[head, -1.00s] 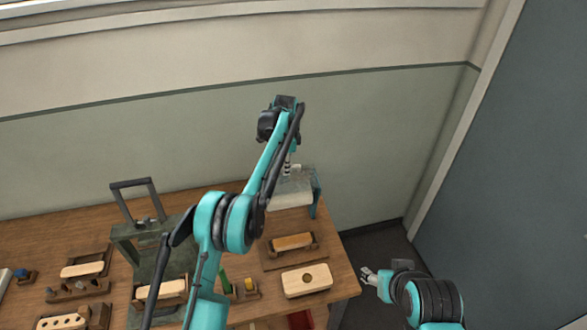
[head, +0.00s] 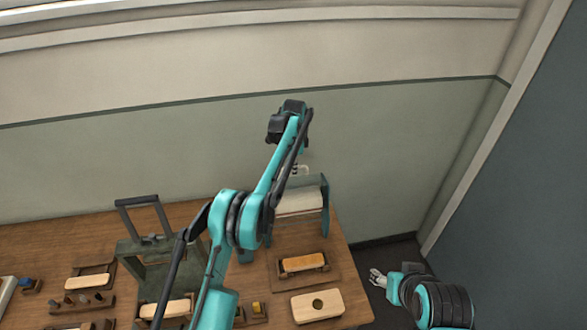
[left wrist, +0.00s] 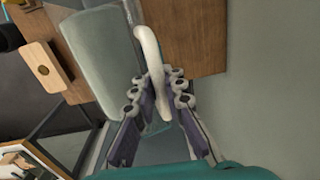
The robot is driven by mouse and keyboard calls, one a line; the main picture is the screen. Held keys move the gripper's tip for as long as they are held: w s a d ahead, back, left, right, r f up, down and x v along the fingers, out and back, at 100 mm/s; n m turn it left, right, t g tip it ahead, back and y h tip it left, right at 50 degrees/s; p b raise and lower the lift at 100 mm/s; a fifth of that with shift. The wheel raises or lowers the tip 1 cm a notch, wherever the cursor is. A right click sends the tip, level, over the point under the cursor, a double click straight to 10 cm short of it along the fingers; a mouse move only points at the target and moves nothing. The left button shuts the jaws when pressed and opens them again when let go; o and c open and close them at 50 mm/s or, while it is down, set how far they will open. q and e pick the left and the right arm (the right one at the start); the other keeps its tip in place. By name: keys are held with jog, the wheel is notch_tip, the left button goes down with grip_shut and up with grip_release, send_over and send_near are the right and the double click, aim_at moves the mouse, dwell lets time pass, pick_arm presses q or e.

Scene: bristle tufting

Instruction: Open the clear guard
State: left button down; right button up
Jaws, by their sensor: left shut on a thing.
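The clear guard (left wrist: 101,62) shows in the left wrist view as a pale, see-through panel with a white curved handle (left wrist: 149,45). My left gripper (left wrist: 153,95) is shut on this handle, its fingers on either side of the bar. In the head view the left gripper (head: 299,170) is at the top of the teal-sided machine (head: 326,206) at the table's back right. The guard is hard to make out there, and its exact angle cannot be told. My right gripper (head: 376,277) is off the table's right edge, too small to read.
A wooden block with a dark hole (head: 317,306) lies at the table's front right. A brush block in a wooden tray (head: 303,264) lies before the machine. A green-grey stand with a dark frame handle (head: 142,201) is at left. Floor shows right of the table.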

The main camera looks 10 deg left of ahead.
pick_arm(q)
jog(key=shift+r, duration=0.15)
jog(key=c, duration=1.6)
grip_release()
jog(key=r, duration=0.7)
jog(key=shift+s+r, duration=0.25)
jog(key=shift+r, duration=0.05)
